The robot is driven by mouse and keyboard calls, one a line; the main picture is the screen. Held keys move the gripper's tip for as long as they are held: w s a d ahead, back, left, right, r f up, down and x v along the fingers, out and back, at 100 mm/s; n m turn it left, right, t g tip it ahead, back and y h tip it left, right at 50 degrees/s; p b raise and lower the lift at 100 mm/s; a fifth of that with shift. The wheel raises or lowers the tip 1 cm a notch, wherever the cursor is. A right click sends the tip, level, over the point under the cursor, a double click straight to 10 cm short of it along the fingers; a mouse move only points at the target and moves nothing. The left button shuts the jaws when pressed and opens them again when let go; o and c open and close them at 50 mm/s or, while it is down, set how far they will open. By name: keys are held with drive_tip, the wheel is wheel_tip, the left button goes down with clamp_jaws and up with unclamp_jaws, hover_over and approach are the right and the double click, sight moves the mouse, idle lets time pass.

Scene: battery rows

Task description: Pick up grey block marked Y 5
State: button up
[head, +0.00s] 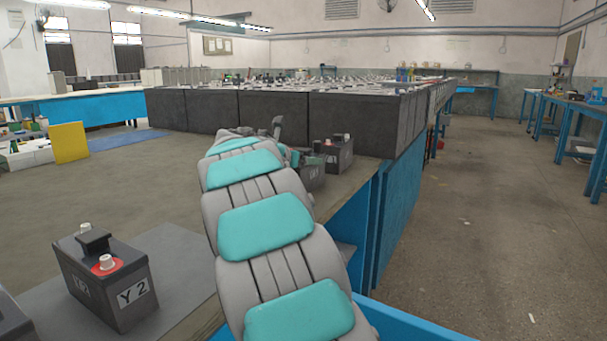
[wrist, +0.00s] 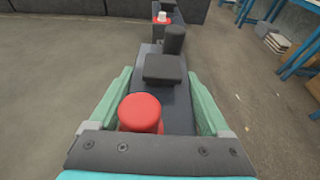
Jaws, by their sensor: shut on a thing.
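My gripper (wrist: 158,90) is shut on a dark grey block (wrist: 178,103), its two teal fingers along the block's sides. The block has a red round cap near me, a black raised handle in the middle and a black cap at the far end. In the head view the held block (head: 313,178) shows partly behind my arm, at the right edge of the table. I cannot read its label in either view, nor tell whether it touches the table top.
Another dark block (head: 341,155) stands just beyond the held one. A block marked Y 2 (head: 118,288) stands front left, with part of another at the left edge. A long row of large dark grey cases (head: 270,112) closes off the back. The table's middle is bare.

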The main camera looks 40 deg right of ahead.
clamp_jaws()
drive_tip(key=shift+r, duration=0.15)
